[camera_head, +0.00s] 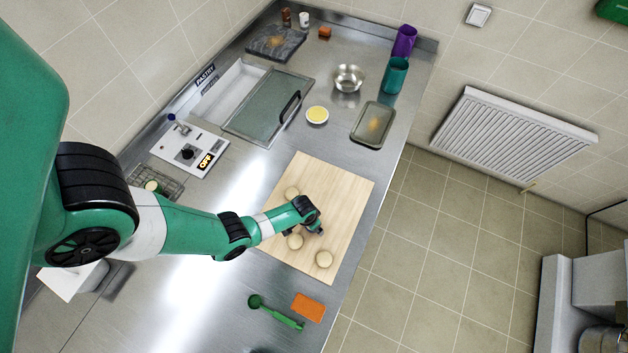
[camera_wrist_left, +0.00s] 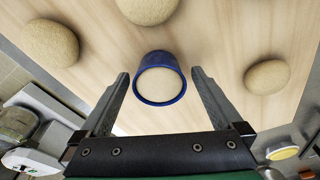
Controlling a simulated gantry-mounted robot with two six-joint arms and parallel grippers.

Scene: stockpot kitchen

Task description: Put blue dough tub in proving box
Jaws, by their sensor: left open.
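The blue dough tub (camera_wrist_left: 160,79) stands upright on the wooden board in the left wrist view, with pale dough inside its blue rim. In the head view my gripper hides it. My left gripper (camera_wrist_left: 160,74) is open, with one finger to each side of the tub; I see a gap on both sides. It also shows over the board in the head view (camera_head: 316,226). What looks like the proving box (camera_head: 236,88) is a white recess in the counter, partly covered by a grey lid (camera_head: 258,112) with a black handle. My right gripper is not in view.
Dough balls (camera_head: 324,259) lie on the wooden board (camera_head: 340,190) around the gripper. A control panel (camera_head: 190,150) reading OFF stands near the recess. A yellow-filled bowl (camera_head: 317,115), a metal tray (camera_head: 373,124) and a steel bowl (camera_head: 348,78) sit beyond the board.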

